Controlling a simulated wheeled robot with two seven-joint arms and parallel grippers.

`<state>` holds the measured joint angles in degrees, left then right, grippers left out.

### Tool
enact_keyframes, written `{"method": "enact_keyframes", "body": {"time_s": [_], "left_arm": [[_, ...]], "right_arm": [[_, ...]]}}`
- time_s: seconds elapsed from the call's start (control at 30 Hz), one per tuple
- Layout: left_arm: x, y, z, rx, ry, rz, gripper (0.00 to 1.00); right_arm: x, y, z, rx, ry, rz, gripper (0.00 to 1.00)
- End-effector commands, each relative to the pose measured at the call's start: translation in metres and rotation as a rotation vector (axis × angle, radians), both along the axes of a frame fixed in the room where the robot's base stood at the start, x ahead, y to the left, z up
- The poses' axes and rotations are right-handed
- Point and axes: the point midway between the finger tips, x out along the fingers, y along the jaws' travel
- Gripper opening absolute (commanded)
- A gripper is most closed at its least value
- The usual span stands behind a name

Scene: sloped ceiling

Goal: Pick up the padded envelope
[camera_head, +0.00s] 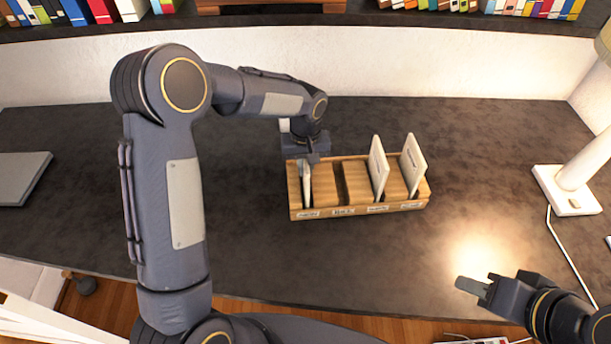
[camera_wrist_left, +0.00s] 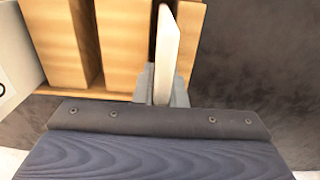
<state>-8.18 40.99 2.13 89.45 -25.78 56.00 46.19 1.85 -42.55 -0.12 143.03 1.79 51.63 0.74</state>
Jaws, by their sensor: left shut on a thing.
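A wooden sorting rack (camera_head: 345,211) with labelled slots stands on the dark desk. A thin cream item (camera_head: 306,188), which looks like an envelope, stands upright in its leftmost slot. My left gripper (camera_head: 307,163) reaches down over that slot and is shut on this item. In the left wrist view, the item (camera_wrist_left: 166,45) stands between the fingers of my left gripper (camera_wrist_left: 163,90). Two more cream items stand in the right-hand slots, one (camera_head: 379,167) tilted and one (camera_head: 413,164) at the end. My right gripper (camera_head: 474,287) is low at the right, away from the rack, its jaw gap unclear.
A white lamp (camera_head: 567,190) with a cord stands at the right. A grey flat object (camera_head: 22,177) lies at the left. A shelf of books (camera_head: 530,8) runs along the back wall. The desk on both sides of the rack is clear.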

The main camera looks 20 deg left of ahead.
Motion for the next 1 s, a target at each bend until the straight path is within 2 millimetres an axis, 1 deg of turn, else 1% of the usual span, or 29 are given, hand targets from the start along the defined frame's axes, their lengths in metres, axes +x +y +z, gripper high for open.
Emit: {"method": "enact_keyframes", "body": {"time_s": [0.17, 0.27, 0.37, 0.6, 0.7, 0.83, 1.0], "left_arm": [[0.0, 0.0, 0.002, -0.001, -0.001, 0.0, 0.0], [0.001, 0.0, 0.01, 0.0, -0.004, 0.001, 0.0], [0.001, 0.0, 0.026, -0.002, -0.007, 0.0, 0.0], [0.001, 0.0, 0.075, -0.001, -0.005, 0.001, 0.0], [0.001, 0.0, 0.089, 0.0, -0.004, 0.0, 0.0], [0.0, 0.0, 0.099, 0.0, -0.002, -0.001, 0.0], [0.0, 0.0, 0.101, 0.0, 0.0, -0.001, 0.0]], "right_arm": [[0.0, 0.0, 0.0, 0.0, 0.0, 0.0, 0.36], [0.0, 0.0, -0.002, 0.0, 0.0, 0.0, 0.36], [0.0, 0.0, -0.006, 0.0, 0.0, 0.0, 0.36], [0.0, 0.0, -0.011, 0.0, 0.0, 0.0, 0.36], [0.0, 0.0, -0.012, 0.0, 0.0, 0.0, 0.36], [0.0, 0.0, -0.013, 0.0, 0.0, 0.0, 0.36], [0.0, 0.0, -0.012, 0.0, 0.0, 0.0, 0.36]]}}
